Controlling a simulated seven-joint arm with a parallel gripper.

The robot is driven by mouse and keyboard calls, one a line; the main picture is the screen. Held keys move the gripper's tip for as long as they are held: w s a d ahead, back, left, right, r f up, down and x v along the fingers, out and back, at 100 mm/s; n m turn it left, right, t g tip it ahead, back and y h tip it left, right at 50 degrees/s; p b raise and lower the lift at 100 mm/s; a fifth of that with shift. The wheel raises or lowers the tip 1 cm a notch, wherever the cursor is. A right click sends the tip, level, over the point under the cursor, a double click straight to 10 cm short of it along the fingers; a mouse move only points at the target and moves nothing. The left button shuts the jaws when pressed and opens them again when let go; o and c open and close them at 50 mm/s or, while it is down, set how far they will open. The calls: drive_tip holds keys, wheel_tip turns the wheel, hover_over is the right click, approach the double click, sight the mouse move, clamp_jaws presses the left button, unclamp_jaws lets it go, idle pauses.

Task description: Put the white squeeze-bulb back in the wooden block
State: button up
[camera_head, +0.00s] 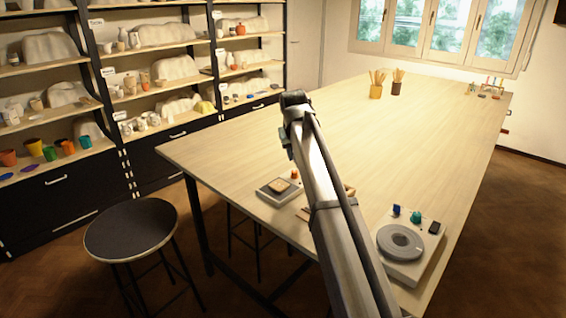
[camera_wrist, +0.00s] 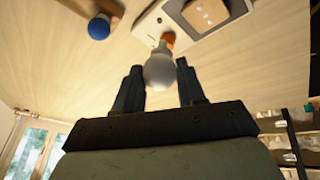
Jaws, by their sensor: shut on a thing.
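The white squeeze-bulb (camera_wrist: 160,70) shows in the wrist view between the fingers of my gripper (camera_wrist: 160,88), which is shut on it. An orange part (camera_wrist: 167,41) shows just beyond the bulb; I cannot tell whether it belongs to it. In the head view my gripper (camera_head: 289,145) is above the table's near left part, and the bulb is not clear there. A brown wooden piece (camera_wrist: 88,6), perhaps the wooden block, is at the wrist view's top edge, beside a blue ball (camera_wrist: 98,29). In the head view my arm hides much of that area; a wooden edge (camera_head: 349,190) shows beside it.
A grey device with a tan tile (camera_head: 279,186) sits near the table's front left edge. A turntable (camera_head: 401,243) stands at the front right, with blue and teal items behind it. Two tool pots (camera_head: 376,91) stand far back. The table's middle (camera_head: 400,140) is clear.

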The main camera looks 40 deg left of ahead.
drive_tip(key=w+d+f, duration=0.1)
drive_tip(key=w+d, duration=0.9)
drive_tip(key=d, duration=0.3)
drive_tip(key=shift+d+f+n, duration=0.25)
drive_tip(key=shift+n, duration=0.05)
drive_tip(key=shift+w+f, duration=0.1)
drive_tip(key=shift+f, duration=0.85)
drive_tip(key=shift+f, duration=0.55)
drive_tip(key=shift+f, duration=1.2)
drive_tip(key=shift+f, duration=0.2)
drive_tip(key=shift+f, duration=1)
